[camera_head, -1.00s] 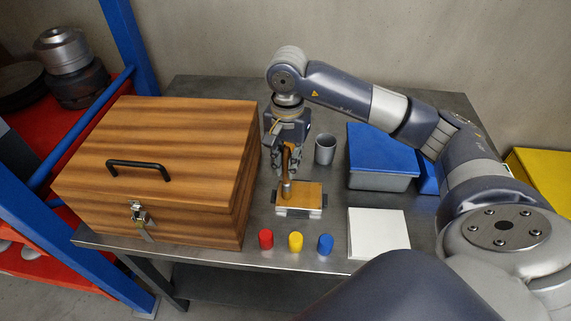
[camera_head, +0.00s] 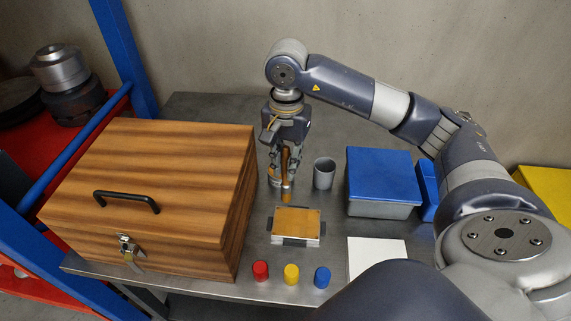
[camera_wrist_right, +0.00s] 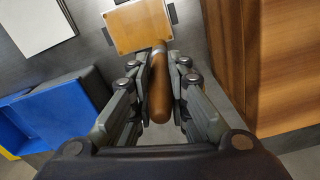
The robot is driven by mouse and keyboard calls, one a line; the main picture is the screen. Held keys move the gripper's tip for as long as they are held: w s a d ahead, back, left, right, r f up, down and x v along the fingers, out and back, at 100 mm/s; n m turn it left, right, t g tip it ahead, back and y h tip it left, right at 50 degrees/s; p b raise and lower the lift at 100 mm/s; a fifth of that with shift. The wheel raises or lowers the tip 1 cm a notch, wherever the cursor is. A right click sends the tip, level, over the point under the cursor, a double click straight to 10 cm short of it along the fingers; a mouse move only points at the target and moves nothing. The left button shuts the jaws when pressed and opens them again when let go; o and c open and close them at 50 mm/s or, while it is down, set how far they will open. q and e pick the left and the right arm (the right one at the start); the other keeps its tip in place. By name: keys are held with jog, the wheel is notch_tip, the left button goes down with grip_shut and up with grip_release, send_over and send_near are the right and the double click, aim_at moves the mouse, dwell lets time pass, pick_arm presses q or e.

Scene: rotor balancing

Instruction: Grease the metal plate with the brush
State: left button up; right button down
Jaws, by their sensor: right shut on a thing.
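The metal plate (camera_head: 297,222) has an orange-gold top and sits on a grey fixture with dark tabs on the table. My right gripper (camera_head: 284,168) is shut on the wooden handle of the brush (camera_head: 287,186), which points down with its metal ferrule and bristles below the fingers. The brush tip shows just behind the plate's far edge, apart from its top. In the right wrist view, the brush handle (camera_wrist_right: 159,90) lies between the fingers (camera_wrist_right: 158,95), and its tip shows by a corner of the plate (camera_wrist_right: 140,25). My left gripper is not in view.
A wooden box (camera_head: 150,190) stands left of the plate. A grey cup (camera_head: 324,173) and a blue-lidded bin (camera_head: 383,180) stand to the right. Red (camera_head: 260,270), yellow (camera_head: 291,273) and blue (camera_head: 322,276) cylinders line the front edge, near a white pad (camera_head: 375,258).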

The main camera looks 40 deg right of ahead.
aim_at(287, 149)
jog(key=shift+r, duration=0.6)
jog(key=shift+w+d+r+p, duration=0.15)
jog(key=shift+d+r+p, duration=0.05)
jog(key=shift+r+p, duration=0.75)
jog(key=shift+r, duration=0.4)
jog(key=shift+a, duration=0.1)
